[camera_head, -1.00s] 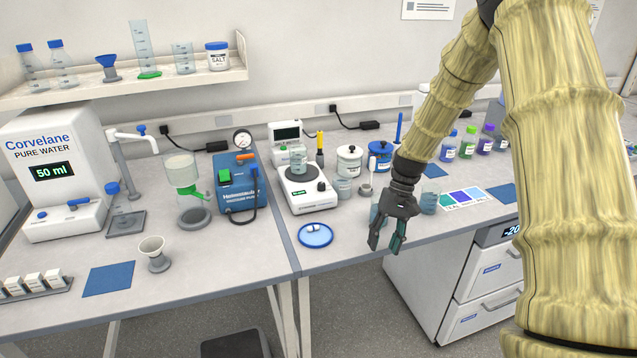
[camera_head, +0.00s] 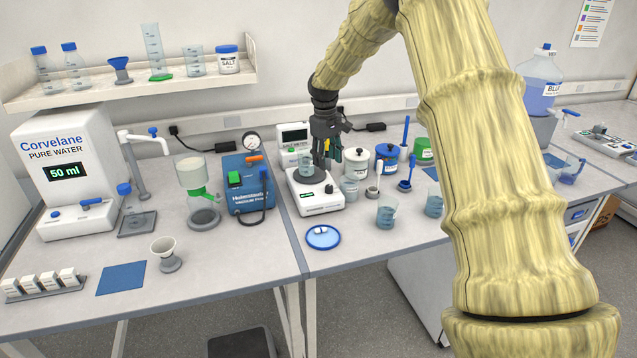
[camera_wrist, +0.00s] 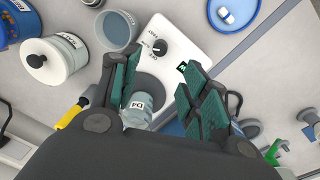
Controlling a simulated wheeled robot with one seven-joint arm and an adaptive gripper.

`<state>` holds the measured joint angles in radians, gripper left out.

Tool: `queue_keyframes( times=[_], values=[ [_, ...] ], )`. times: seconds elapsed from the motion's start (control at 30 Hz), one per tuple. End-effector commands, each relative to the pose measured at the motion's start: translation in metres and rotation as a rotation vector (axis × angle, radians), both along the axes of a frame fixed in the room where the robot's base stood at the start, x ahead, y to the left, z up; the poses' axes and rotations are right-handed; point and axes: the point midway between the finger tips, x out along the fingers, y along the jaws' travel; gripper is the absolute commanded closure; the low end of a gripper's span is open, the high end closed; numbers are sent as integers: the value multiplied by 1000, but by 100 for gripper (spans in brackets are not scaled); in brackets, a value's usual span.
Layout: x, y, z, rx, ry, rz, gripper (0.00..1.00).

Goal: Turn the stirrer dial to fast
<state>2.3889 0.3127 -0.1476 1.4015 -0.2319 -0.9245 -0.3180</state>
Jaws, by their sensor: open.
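The white stirrer (camera_head: 322,204) stands on the bench in the head view, with a beaker (camera_head: 306,166) on its dark round plate. In the wrist view the stirrer (camera_wrist: 190,38) shows its small black dial (camera_wrist: 160,47) with printed labels around it. The mark on the dial is too small to read surely. The beaker, labelled D4 (camera_wrist: 138,108), shows below the dial in the wrist view. My gripper (camera_head: 326,158) is open, pointing down over the stirrer close to the beaker. In the wrist view its fingers (camera_wrist: 158,72) are spread, with the dial ahead between the tips; nothing is held.
A blue vacuum pump (camera_head: 247,185) stands left of the stirrer. A beaker (camera_head: 349,188) and white lidded pot (camera_head: 355,163) stand close on its right. A blue dish (camera_head: 323,237) lies in front. A yellow-handled tool (camera_wrist: 72,115) is near my left finger in the wrist view.

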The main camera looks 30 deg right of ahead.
Motion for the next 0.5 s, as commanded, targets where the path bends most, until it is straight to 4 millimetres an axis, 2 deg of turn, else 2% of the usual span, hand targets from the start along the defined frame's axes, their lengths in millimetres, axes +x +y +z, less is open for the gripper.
queue_keyframes(
  times=[0.5],
  values=[
    [0, -5, -76, 2, 3, 0, 55]
  ],
)
